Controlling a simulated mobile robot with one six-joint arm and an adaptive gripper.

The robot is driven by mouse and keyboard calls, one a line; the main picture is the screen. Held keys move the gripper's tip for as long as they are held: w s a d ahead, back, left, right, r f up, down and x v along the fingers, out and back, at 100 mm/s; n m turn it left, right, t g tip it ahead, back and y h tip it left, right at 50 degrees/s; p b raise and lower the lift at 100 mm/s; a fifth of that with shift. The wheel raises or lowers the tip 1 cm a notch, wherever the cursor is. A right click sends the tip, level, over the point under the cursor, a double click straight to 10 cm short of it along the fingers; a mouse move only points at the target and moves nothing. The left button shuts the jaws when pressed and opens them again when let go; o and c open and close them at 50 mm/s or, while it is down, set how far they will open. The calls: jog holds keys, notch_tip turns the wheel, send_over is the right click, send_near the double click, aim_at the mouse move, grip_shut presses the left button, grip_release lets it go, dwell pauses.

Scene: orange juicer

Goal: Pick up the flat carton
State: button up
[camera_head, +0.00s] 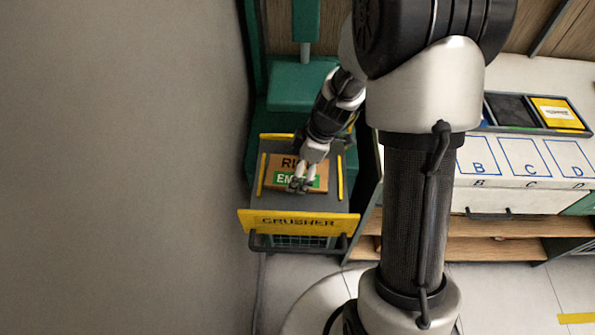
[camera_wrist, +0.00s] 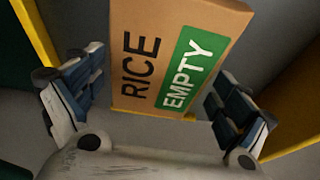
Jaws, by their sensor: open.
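The flat carton (camera_head: 284,164) is brown, with "RICE" in black and a green "EMPTY" label. It lies on the grey bed of the crusher (camera_head: 322,203), between two yellow side rails. My gripper (camera_head: 302,184) is over the carton and hides part of it in the head view. In the wrist view the carton (camera_wrist: 140,55) shows between the two fingers of my gripper (camera_wrist: 158,100). The fingers are spread apart, one to each side of the carton, with gaps visible. I cannot tell how far above the bed the fingertips are.
A yellow "CRUSHER" front plate (camera_head: 298,222) and a dark handle bar (camera_head: 300,247) stand at the crusher's front. A green press column (camera_head: 302,85) rises behind it. A white counter (camera_head: 520,165) with lettered squares and a tray of cards (camera_head: 535,113) is to the right.

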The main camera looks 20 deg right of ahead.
jog(key=shift+r, duration=0.1)
jog(key=c, duration=1.2)
jog(key=shift+o, duration=0.2)
